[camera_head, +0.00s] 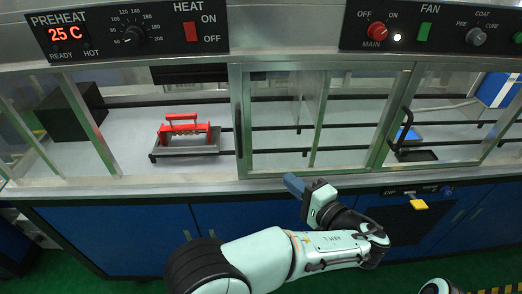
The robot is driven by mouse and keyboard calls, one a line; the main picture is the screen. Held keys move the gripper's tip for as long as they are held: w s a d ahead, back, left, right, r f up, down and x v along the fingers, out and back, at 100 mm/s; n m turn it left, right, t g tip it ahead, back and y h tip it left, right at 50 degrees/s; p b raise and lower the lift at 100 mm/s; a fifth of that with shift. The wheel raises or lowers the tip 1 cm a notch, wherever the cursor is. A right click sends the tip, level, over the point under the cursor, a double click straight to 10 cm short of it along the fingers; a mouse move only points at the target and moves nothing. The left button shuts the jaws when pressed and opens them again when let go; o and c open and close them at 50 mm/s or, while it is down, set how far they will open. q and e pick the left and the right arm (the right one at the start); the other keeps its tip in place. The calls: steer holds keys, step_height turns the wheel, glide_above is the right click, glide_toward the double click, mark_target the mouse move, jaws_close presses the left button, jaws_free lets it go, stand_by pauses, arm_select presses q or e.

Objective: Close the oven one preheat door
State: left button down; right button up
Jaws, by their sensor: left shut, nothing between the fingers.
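The preheat panel (125,32) reads 25 C above the left bay. Below it, a framed glass door (277,125) stands to the right of the left bay, with a dark upright handle (238,133) on its left edge. To the left of this handle the bay looks uncovered, and a grey tray with a red handle (182,130) sits in it. My left gripper (293,184) is shut and empty, just in front of the counter's front edge, below and to the right of the handle and apart from it. My right gripper is out of view.
A black box (72,112) stands at the left of the bay. Another dark handle (400,130) is on the frame to the right, near a blue item (408,135). Green floor shows at the bottom.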

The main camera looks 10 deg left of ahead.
arm_select(q)
step_height(320, 180, up, 5)
steer(key=n+y, duration=0.1)
steer(key=n, duration=0.1)
steer(key=w+a, duration=0.5)
steer(key=a, duration=0.6)
steer(key=shift+f+p, duration=0.2)
steer(key=shift+p, duration=0.2)
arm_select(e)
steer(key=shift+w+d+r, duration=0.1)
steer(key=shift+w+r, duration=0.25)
